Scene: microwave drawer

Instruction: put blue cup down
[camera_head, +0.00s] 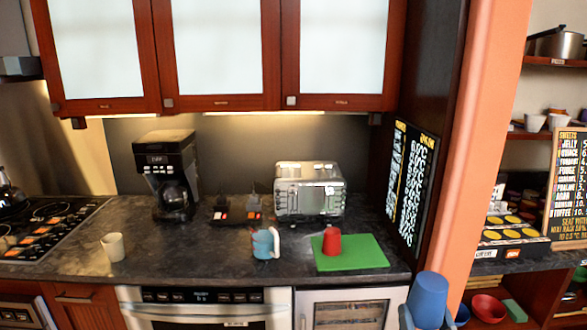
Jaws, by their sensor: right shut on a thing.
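A blue cup (428,297) is at the bottom of the view, right of center, close to the camera and in front of the counter's right end. My right gripper (427,320) is shut on it low down. Only small parts of the gripper show at the cup's sides, and the bottom edge cuts off the rest. The cup appears clear of the dark countertop (190,245). My left gripper is not in view.
On the counter are a white cup (113,247), a light-blue pitcher-like item (265,243), a green board (362,252) with a red item (332,240), a coffee maker (168,175) and a toaster (309,190). An orange post (478,120) stands right. Bare counter lies between white cup and pitcher.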

